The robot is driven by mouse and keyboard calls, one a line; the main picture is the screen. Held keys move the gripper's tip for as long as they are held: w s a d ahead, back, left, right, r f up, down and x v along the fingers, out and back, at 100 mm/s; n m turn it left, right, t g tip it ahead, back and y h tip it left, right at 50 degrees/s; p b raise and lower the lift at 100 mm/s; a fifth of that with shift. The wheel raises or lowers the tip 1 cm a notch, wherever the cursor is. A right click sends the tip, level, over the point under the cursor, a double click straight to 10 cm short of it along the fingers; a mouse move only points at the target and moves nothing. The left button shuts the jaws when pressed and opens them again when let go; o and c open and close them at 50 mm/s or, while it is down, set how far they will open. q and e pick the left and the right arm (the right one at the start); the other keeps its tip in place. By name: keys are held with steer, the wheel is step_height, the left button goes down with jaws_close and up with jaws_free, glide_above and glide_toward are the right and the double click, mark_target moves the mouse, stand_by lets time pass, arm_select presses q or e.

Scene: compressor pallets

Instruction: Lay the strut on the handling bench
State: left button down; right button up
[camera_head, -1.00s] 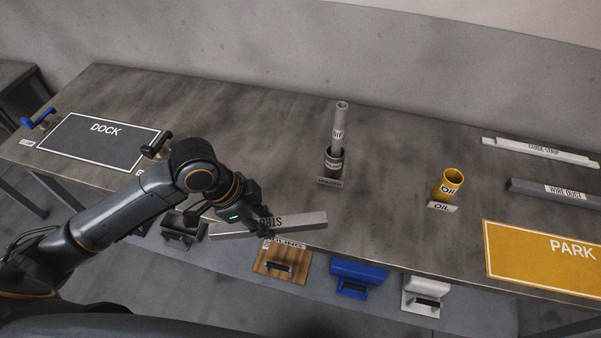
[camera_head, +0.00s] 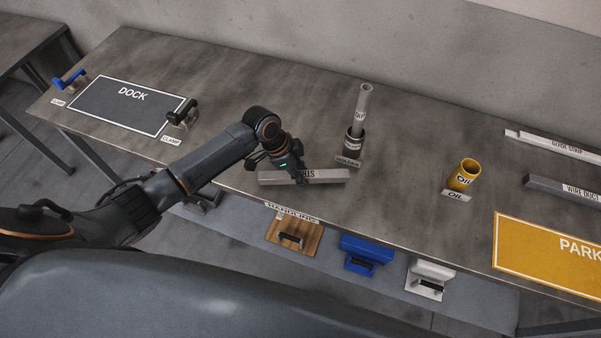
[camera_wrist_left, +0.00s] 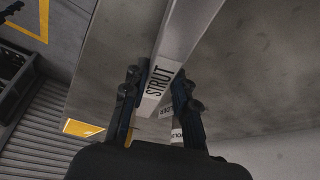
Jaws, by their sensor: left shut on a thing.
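The strut (camera_head: 325,176) is a long, straight grey bar with black lettering; the wrist view reads STRUT on it (camera_wrist_left: 178,50). My left gripper (camera_head: 297,177) is shut on it, its fingers on either side of the bar in the wrist view (camera_wrist_left: 160,100). The strut lies roughly level over the front part of the long grey bench (camera_head: 235,105), which carries a HANDLING label (camera_head: 292,213) at its front edge. I cannot tell whether the strut touches the bench top. My right gripper is not in view.
A holder with a grey tube (camera_head: 361,105) stands just behind the strut. A yellow oil cup (camera_head: 466,174) is further right. The PARK mat (camera_head: 545,255), wire duct (camera_head: 565,188) and a pale strip (camera_head: 560,147) lie at right. The DOCK plate (camera_head: 125,105) with clamps is at left.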

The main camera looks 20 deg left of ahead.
arm_select(q)
steer(key=shift+f, duration=0.65)
steer(key=shift+f, duration=0.1)
steer(key=shift+f, duration=0.15)
steer(key=c, duration=1.1)
jaws_free()
steer(key=shift+o, duration=0.2)
